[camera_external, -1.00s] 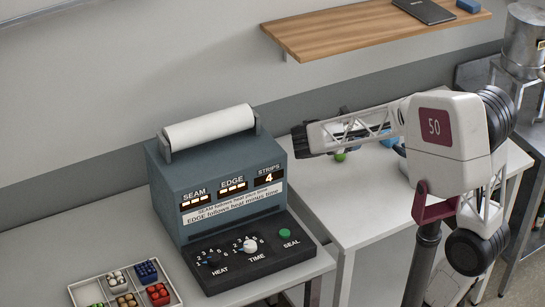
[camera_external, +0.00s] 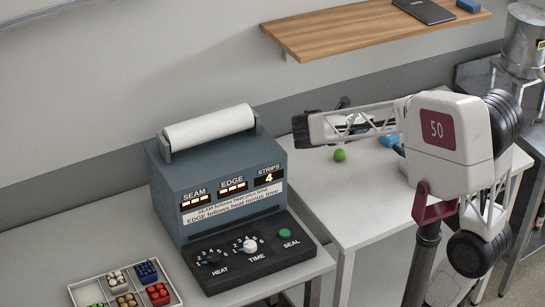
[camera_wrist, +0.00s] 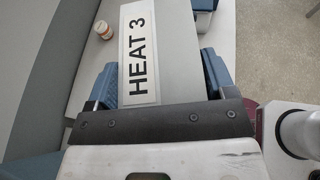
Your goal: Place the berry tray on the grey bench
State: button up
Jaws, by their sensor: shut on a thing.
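My gripper (camera_wrist: 160,78) shows in the wrist view with a blue finger on each side of a grey thing (camera_wrist: 185,50). It is shut on this thing, which carries a white label reading HEAT 3. The whole shape of the held thing is not visible. In the external view my gripper cannot be made out clearly behind my arm. A pale compartment tray (camera_external: 88,293) with small white, blue, red and brown berry-like pieces lies at the lower left, cut by the frame edge. It stands on a light grey bench (camera_external: 65,258), apart from my arm.
A blue-grey sealing machine (camera_external: 220,200) with knobs stands right of the tray. A pale table (camera_external: 350,220) adjoins it, with a green ball (camera_external: 340,155) on it. A wooden shelf (camera_external: 375,28) hangs above. A small jar (camera_wrist: 105,30) shows in the wrist view.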

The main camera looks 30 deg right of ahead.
notch_tip(320, 180, up, 26)
jog(key=w+a+r+n+t+y, duration=0.1)
jog(key=w+a+n+t+y, duration=0.15)
jog(key=w+a, duration=0.6)
jog(key=w+a+n+t+y, duration=0.1)
jog(key=w+a+n+t, duration=0.2)
jog(key=a, duration=1)
jog(key=w+a+r+n+t+y, duration=0.1)
jog(key=w+a+n+t+y, duration=0.15)
jog(key=w+a, duration=0.65)
jog(key=s+a+f+n+t+y, duration=0.1)
jog(key=a+n+y, duration=0.3)
jog(key=a, duration=1.4)
jog(key=s+a+f+n+t+y, duration=0.1)
jog(key=a+n+y, duration=0.2)
jog(key=a, duration=1.6)
notch_tip(320, 180, down, 46)
jog(key=shift+w, duration=0.25)
jog(key=shift+r, duration=0.1)
jog(key=shift+f, duration=3.1)
